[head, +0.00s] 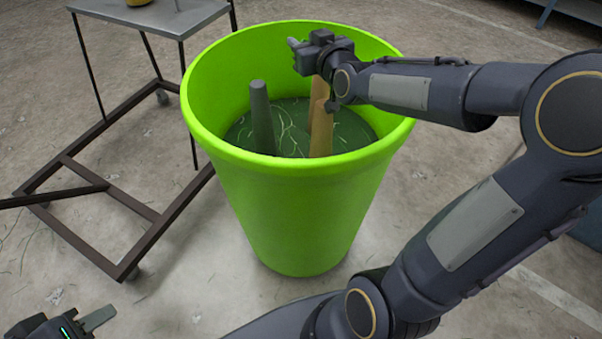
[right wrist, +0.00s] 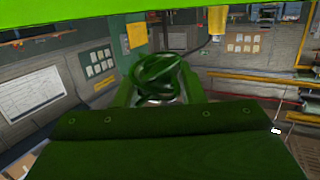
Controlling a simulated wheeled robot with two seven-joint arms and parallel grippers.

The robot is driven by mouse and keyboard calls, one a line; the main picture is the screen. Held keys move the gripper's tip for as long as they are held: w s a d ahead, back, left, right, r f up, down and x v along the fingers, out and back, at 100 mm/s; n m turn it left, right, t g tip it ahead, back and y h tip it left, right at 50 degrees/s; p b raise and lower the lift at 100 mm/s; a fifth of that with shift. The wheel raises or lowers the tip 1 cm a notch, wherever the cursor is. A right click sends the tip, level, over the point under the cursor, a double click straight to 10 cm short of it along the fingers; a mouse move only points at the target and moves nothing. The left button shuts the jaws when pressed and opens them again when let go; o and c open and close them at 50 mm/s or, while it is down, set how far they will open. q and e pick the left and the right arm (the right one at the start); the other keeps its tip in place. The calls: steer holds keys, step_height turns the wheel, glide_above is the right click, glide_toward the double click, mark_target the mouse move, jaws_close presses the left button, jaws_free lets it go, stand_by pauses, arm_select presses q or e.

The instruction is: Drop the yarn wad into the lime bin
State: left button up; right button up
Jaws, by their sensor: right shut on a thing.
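The lime bin (head: 290,208) stands upright on the floor, open at the top. My right gripper (head: 298,50) is over the bin's opening, near its far side. In the right wrist view it is shut on the yarn wad (right wrist: 158,76), a dark green tangle of loops between the fingers. My left gripper (head: 100,318) shows only partly at the bottom left, with one grey finger visible, well away from the bin.
Inside the bin, a grey tapered tube (head: 262,120) and a tan one (head: 321,125) stand over dark green material with loose threads. A wheeled metal-topped stand (head: 150,18) is left of the bin. Bare concrete floor surrounds the bin's front.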

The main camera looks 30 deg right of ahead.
steer(key=shift+f, duration=0.1)
steer(key=o, duration=1)
steer(key=shift+s, duration=0.1)
steer(key=s, duration=0.5)
steer(key=s+r+p, duration=0.1)
steer(key=s, duration=0.1)
steer(key=shift+s+a, duration=0.25)
steer(key=shift+a, duration=0.05)
steer(key=shift+r, duration=0.2)
